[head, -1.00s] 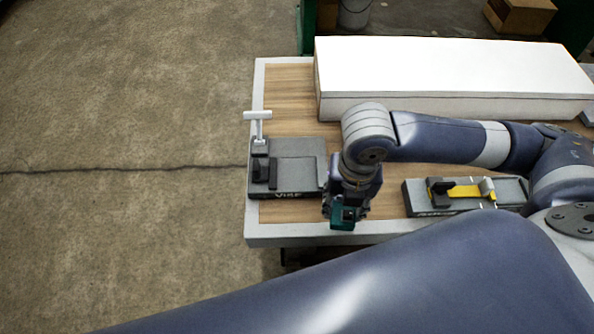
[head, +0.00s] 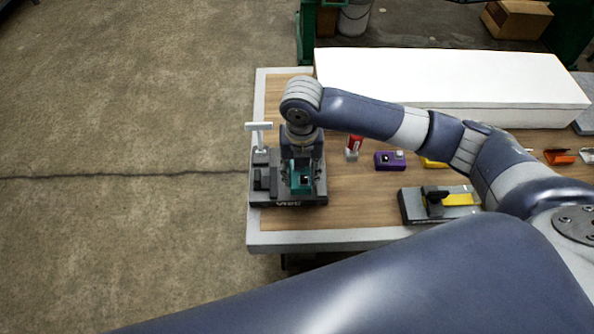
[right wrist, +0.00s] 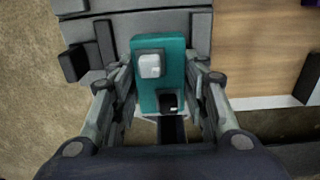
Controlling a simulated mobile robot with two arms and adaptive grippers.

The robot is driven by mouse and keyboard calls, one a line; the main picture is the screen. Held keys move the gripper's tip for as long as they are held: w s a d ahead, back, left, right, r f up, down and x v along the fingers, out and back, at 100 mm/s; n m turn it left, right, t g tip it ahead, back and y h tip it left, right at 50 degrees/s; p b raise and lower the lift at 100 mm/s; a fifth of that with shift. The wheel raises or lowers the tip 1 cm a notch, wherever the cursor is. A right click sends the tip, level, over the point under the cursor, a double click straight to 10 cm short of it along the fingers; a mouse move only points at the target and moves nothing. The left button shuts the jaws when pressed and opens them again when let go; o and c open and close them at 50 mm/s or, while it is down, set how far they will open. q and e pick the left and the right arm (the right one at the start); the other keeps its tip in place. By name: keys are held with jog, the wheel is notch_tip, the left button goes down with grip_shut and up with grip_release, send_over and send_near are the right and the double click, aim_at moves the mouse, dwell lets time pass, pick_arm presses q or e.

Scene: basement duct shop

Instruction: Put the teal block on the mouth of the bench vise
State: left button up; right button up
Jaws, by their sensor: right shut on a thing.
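The teal block (head: 301,181) is held by my right gripper (head: 300,172), over the right part of the bench vise (head: 312,197) at the table's left end. In the right wrist view the teal block (right wrist: 158,75) sits between both fingers of my right gripper (right wrist: 165,95), with a white knob and a dark square hole on its face. The vise's dark jaws (head: 265,181) are just left of the block; they also show in the right wrist view (right wrist: 88,52). I cannot tell whether the block touches the vise. My left gripper is not in view.
A grey fixture with a yellow piece (head: 440,202) lies to the right. A red item (head: 353,147) and a purple block (head: 390,161) stand mid-table. A long white box (head: 450,85) fills the back. The wood (head: 350,210) between vise and fixture is clear.

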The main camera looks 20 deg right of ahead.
aim_at(297, 169)
jog(key=shift+w+a, duration=0.3)
jog(key=shift+w, duration=0.4)
jog(key=shift+f, duration=0.2)
notch_tip(297, 169, down, 3)
jog(key=shift+r+p, duration=0.1)
jog(key=shift+p, duration=0.65)
jog(key=shift+f, duration=0.25)
jog(key=shift+f, duration=0.1)
jog(key=o, duration=1.3)
jog(key=shift+o, duration=0.2)
